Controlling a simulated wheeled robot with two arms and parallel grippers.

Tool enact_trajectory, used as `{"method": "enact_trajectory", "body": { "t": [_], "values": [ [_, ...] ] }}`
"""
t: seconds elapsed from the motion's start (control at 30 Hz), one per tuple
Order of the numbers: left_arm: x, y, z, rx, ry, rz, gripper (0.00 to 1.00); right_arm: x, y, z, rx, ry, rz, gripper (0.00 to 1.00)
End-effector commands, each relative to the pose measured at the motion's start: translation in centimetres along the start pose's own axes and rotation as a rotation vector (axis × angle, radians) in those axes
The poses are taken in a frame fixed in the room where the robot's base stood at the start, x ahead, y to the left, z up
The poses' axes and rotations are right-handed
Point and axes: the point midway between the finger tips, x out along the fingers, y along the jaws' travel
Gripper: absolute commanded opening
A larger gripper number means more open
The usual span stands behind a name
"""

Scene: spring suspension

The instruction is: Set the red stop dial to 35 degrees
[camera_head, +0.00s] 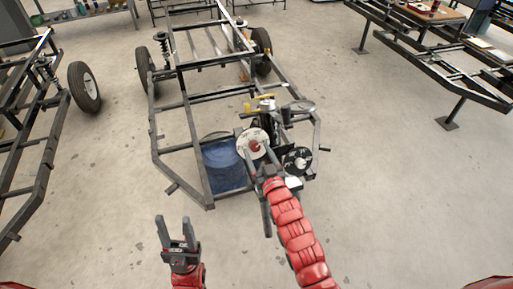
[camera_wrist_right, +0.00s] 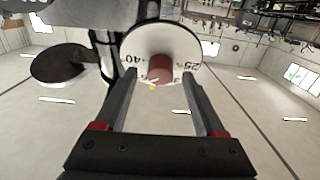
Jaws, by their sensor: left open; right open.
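The stop dial is a white numbered disc (camera_head: 250,137) with a red knob (camera_head: 255,146) at its centre, mounted at the front of the middle frame. In the right wrist view the white disc (camera_wrist_right: 160,45) shows dark numbers along its rim, and the red knob (camera_wrist_right: 157,66) juts toward me. My right gripper (camera_head: 261,158) is open in front of the dial; in the wrist view its fingers (camera_wrist_right: 158,84) stand apart on either side of the knob. I cannot tell whether they touch it. My left gripper (camera_head: 175,224) is open and empty above the floor, at lower left.
A black disc (camera_head: 298,160) sits right of the dial, and yellow parts (camera_head: 262,104) are above it. Other frames stand left and right. The front floor is clear.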

Motion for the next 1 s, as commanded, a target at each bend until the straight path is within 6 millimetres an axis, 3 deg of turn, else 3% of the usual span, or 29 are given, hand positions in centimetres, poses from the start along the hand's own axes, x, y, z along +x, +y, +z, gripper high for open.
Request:
{"method": "enact_trajectory", "body": {
  "t": [0.17,0.47,0.87,1.0],
  "values": [
    [0.18,-0.01,-0.03,0.000,0.000,0.000,0.50,1.36,-0.05,-0.21,0.000,0.004,-0.001,0.72],
    [0.18,-0.01,-0.03,0.000,0.000,0.000,0.50,1.53,-0.03,-0.10,0.000,0.003,0.000,0.72],
    [0.18,-0.01,-0.03,0.000,0.000,0.000,0.50,1.52,-0.02,-0.08,0.001,0.002,0.000,0.02],
    [0.17,-0.01,-0.03,0.000,0.000,0.000,0.50,1.51,-0.02,-0.07,0.000,0.002,-0.001,0.00]
  ]
}}
